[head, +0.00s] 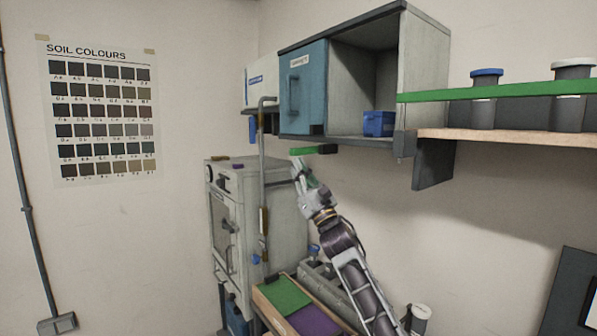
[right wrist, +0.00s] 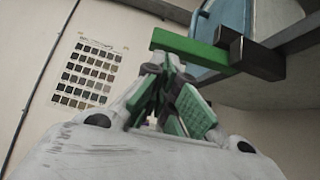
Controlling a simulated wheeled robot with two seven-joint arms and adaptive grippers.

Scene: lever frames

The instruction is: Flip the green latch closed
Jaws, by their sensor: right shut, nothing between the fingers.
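The green latch (head: 304,151) is a short green bar with a dark block at its right end, just below the blue-doored wall cabinet (head: 304,84). In the right wrist view the latch (right wrist: 186,46) lies across the upper middle, its dark end (right wrist: 252,57) to the right. My right gripper (head: 299,168) is just below the bar, fingers pointing up. In the right wrist view the gripper (right wrist: 163,68) is shut and empty, its fingertips close under the green bar. I cannot tell whether they touch it. My left gripper is in neither view.
A shelf (head: 510,134) with capped tubes behind a green rail (head: 490,96) is at the right. A grey oven-like cabinet (head: 284,186) with a vertical pipe (head: 262,180) before it stands left of my arm. A blue box (head: 379,123) sits in the open cabinet bay.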

